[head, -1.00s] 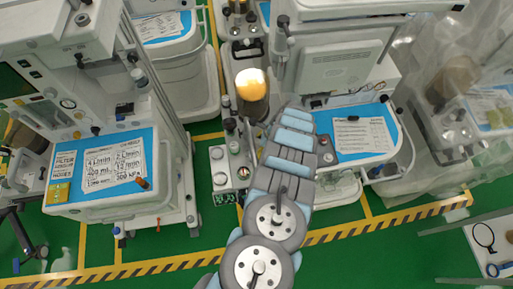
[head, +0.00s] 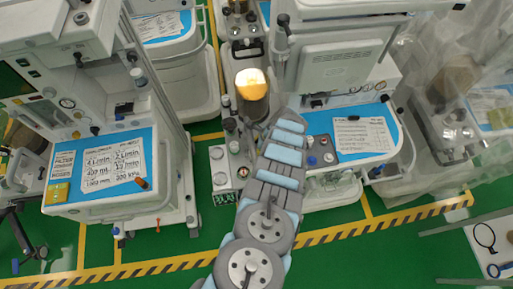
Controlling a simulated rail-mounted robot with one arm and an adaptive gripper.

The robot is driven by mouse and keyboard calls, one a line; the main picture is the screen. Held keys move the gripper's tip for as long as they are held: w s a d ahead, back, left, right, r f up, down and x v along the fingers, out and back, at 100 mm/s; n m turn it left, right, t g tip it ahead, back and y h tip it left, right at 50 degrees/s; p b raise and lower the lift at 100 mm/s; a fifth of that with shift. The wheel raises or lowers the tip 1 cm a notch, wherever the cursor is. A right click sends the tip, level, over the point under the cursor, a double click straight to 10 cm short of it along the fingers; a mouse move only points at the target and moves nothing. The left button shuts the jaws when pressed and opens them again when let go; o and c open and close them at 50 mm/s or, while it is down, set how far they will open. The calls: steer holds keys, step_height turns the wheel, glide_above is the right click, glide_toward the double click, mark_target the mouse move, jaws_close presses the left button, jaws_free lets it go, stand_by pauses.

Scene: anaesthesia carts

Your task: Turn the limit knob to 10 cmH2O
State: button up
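Several small knobs (head: 312,160) stand at the left end of the blue top of the right cart (head: 362,139), just right of my arm. More small knobs and a round gauge-like part sit on a grey block (head: 219,178) left of my arm. No knob's label or scale is legible, so I cannot tell which is the limit knob or its setting. My grey and light-blue arm reaches up from the bottom centre to the right cart's left edge. My gripper does not show; the far end of the arm hides that spot.
A left cart (head: 171,203) carries a blue top with printed cards (head: 112,167). A glowing amber canister (head: 252,85) stands just beyond my arm's far end. A plastic-draped cart (head: 448,130) is at the right. Green floor with a yellow-black stripe (head: 365,226) lies in front.

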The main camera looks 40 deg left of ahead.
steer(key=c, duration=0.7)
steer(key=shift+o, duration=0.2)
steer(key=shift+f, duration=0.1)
steer(key=shift+b, duration=0.3)
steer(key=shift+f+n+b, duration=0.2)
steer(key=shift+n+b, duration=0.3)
steer(key=shift+b, duration=0.25)
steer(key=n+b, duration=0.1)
steer(key=b, duration=0.1)
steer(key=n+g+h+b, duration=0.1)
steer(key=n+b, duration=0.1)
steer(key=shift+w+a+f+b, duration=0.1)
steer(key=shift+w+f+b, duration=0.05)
steer(key=shift+b, duration=0.2)
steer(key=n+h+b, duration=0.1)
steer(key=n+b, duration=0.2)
steer(key=b, duration=0.1)
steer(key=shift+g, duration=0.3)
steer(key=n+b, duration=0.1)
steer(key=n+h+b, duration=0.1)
steer(key=b, duration=0.1)
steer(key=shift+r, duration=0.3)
